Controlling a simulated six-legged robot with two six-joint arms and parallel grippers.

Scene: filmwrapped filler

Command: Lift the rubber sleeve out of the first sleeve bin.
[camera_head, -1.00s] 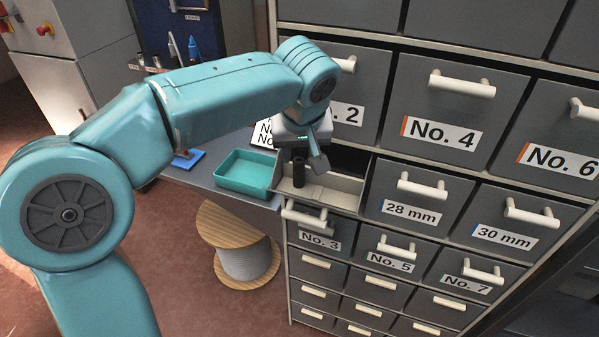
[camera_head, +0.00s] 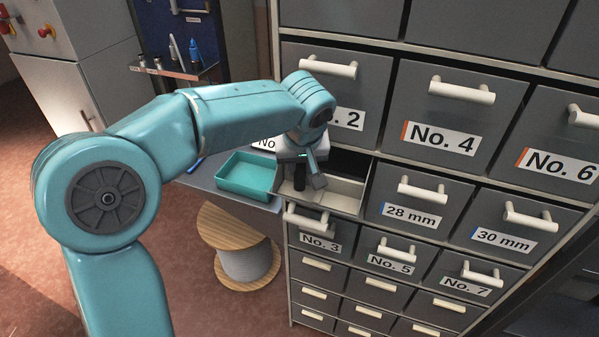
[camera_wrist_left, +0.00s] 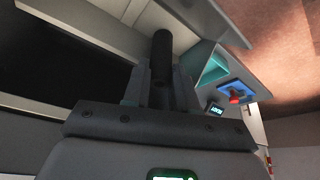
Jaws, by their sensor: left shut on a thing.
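The rubber sleeve (camera_head: 299,178) is a black upright cylinder at the left end of the open bin (camera_head: 345,192), a pulled-out drawer with a pale inside. My left gripper (camera_head: 307,176) is down at the bin, with its fingers on the sleeve. In the left wrist view the sleeve (camera_wrist_left: 162,50) stands between the two fingers of my left gripper (camera_wrist_left: 161,88), which is shut on it. I cannot tell whether the sleeve's lower end touches the bin floor. My right gripper is not in view.
A teal tray (camera_head: 248,174) stands on the grey bench left of the bin. Shut drawers surround the bin, including one marked 28 mm (camera_head: 410,205) to its right. A cable spool (camera_head: 240,250) stands on the floor below. A bottle rack (camera_head: 175,68) is behind.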

